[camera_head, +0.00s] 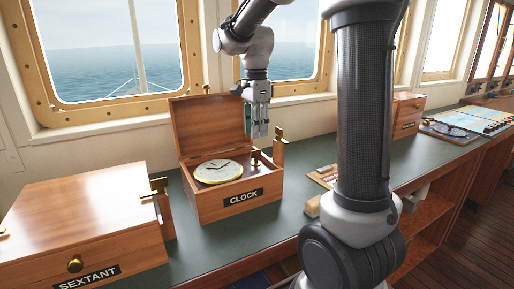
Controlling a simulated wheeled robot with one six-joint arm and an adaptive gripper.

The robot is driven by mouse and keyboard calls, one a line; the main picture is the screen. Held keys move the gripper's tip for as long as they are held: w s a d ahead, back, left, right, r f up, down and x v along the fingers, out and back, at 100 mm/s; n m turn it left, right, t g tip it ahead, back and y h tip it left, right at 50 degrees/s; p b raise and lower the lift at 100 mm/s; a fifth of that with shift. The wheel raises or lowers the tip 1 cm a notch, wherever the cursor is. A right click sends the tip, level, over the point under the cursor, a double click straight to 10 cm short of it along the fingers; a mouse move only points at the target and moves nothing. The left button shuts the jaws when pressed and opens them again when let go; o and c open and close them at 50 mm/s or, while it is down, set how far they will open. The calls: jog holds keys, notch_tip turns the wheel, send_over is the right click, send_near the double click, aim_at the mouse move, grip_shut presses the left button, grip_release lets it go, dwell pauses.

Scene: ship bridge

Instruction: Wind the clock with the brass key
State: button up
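The clock (218,171) has a pale round dial with dark hands and a brass rim. It lies face up in an open wooden box (240,207) labelled CLOCK, with the lid standing up at the back. A small brass piece (256,158), perhaps the brass key, shows at the box's right side; its shape is too small to be sure. My gripper (260,134) points down above the right back part of the box, just above this brass piece and apart from the dial. I cannot tell how far its fingers are apart or whether they touch anything.
A closed wooden box (85,215) labelled SEXTANT stands at the left front. A wooden post with brass fittings (279,150) rises at the clock box's right. The green counter (290,208) has free room before my arm.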

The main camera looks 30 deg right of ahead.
aim_at(256, 156)
notch_tip(256, 156, down, 7)
jog(key=shift+r, duration=0.2)
jog(key=shift+c, duration=0.3)
grip_shut()
